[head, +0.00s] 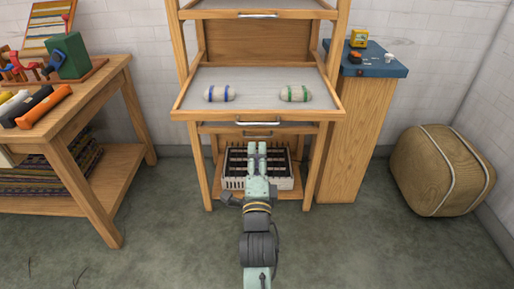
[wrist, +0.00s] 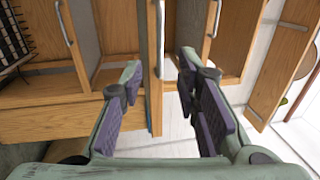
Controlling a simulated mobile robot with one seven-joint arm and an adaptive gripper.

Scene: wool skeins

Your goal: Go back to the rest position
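My gripper (head: 257,150) is in front of the wooden rack, below its pulled-out tray. In the wrist view my gripper (wrist: 159,72) has its two purple-padded fingers spread apart, with nothing held between them. Two cream skeins lie on the pale tray (head: 258,80): one with blue bands (head: 219,93) at left and one with green bands (head: 295,93) at right. My gripper is apart from both skeins.
A slotted pale crate (head: 230,183) sits low in the rack, partly behind my gripper. A wooden table (head: 98,85) with rolls stands at left. A blue-topped cabinet (head: 345,150) and a woven pouf (head: 440,170) are at right. The floor around my arm is clear.

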